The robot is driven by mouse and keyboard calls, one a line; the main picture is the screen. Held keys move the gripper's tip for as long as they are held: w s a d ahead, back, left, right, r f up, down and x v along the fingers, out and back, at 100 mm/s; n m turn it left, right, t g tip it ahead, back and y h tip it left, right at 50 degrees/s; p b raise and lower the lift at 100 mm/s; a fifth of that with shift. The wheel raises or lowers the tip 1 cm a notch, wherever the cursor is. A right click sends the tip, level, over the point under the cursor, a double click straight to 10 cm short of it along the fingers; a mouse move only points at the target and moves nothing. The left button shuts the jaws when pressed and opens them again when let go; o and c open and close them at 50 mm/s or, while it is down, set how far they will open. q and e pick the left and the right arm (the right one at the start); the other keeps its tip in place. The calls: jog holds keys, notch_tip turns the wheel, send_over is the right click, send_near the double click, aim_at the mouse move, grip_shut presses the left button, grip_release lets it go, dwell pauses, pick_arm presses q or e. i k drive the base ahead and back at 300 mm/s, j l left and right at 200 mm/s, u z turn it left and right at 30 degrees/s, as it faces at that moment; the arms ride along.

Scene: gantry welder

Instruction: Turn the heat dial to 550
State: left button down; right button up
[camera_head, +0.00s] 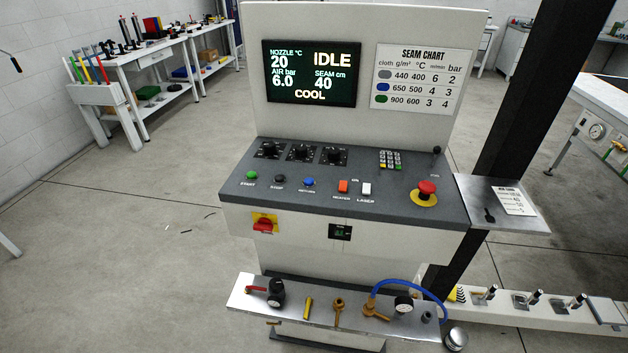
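The control console (345,209) stands in the middle with a sloped dark panel. Three black dials sit in a row at the panel's back left: a left dial (268,150), a middle dial (301,152) and a right dial (335,155). Their labels and scales are too small to read, so I cannot tell which is the heat dial or where it points. The screen (310,73) reads nozzle 20 °C, air 6.0 bar, seam 40 cm, IDLE and COOL. Neither of my grippers is in view.
Green (252,175), black and blue buttons, heater (343,186) and laser switches, a keypad (389,159) and a red emergency stop (427,188) share the panel. A red rotary switch (263,225) is on the front. A fittings shelf (335,312) juts out below.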

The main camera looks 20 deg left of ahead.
aim_at(270, 147)
jog(key=j+z, duration=0.45)
jog(key=j, duration=0.8)
jog(key=j+z, duration=0.4)
jog(key=j, duration=0.85)
jog(key=k, duration=0.05)
